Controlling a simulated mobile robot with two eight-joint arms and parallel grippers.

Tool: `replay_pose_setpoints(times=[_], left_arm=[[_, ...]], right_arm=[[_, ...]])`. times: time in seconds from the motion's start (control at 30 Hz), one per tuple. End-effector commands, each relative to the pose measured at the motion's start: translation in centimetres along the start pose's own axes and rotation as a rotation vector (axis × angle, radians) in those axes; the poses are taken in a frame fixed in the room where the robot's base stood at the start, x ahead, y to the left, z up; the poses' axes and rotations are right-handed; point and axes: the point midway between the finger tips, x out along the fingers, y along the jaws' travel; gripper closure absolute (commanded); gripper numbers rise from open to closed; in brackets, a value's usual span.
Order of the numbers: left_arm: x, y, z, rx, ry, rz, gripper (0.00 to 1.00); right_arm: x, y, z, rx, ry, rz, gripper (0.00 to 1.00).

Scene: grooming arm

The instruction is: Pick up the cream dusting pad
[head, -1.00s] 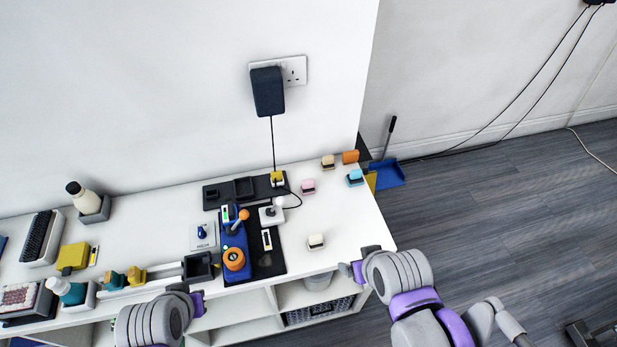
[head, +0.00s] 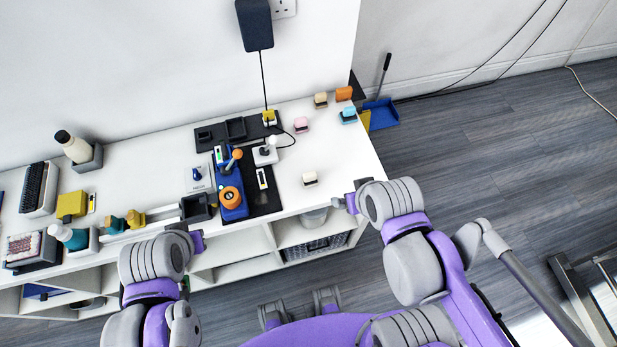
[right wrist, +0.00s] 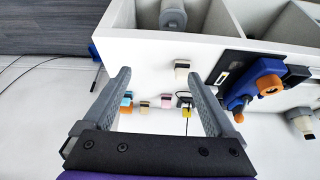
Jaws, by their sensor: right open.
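A small pale cream pad with a dark lower part (head: 310,178) stands near the front edge of the white table, toward the right. It also shows in the right wrist view (right wrist: 181,67), a little above the space between the fingers. A second, more tan-cream pad (head: 321,100) stands at the back right of the table. My right gripper (head: 350,201) is at the table's front right edge, to the right of the front cream pad and apart from it. Its fingers (right wrist: 158,80) are spread and empty. My left gripper (head: 198,241) is at the front edge; its fingertips are unclear.
Pink (head: 301,125), blue (head: 348,115) and orange (head: 344,94) pads stand at the back right. A black mat (head: 262,200) with a blue device (head: 232,199) lies left of the front cream pad. The tabletop around that pad is clear.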

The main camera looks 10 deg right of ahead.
Motion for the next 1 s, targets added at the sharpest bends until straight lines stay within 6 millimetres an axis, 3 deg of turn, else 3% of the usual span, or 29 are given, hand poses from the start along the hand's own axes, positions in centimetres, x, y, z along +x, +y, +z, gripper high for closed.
replay_pose_setpoints(times=[0.23,0.4,0.6,0.77,1.0], left_arm=[[1.8,0.0,1.6,0.000,-0.012,0.000,1.00],[3.1,0.0,2.7,0.000,-0.020,0.000,1.00],[4.1,0.0,3.5,0.000,-0.024,0.000,1.00],[4.3,0.0,3.6,0.000,-0.025,0.000,1.00],[4.6,0.0,3.9,0.000,-0.027,0.000,1.00]], right_arm=[[1.6,-1.8,-4.4,-0.011,-0.153,-0.017,0.09],[4.2,-3.8,-8.3,-0.021,-0.297,-0.020,0.09],[7.2,-5.8,-11.1,-0.031,-0.417,-0.012,0.09],[8.3,-6.5,-11.8,-0.033,-0.457,-0.006,0.09],[11.3,-6.5,-10.3,-0.033,-0.461,-0.006,0.09]])
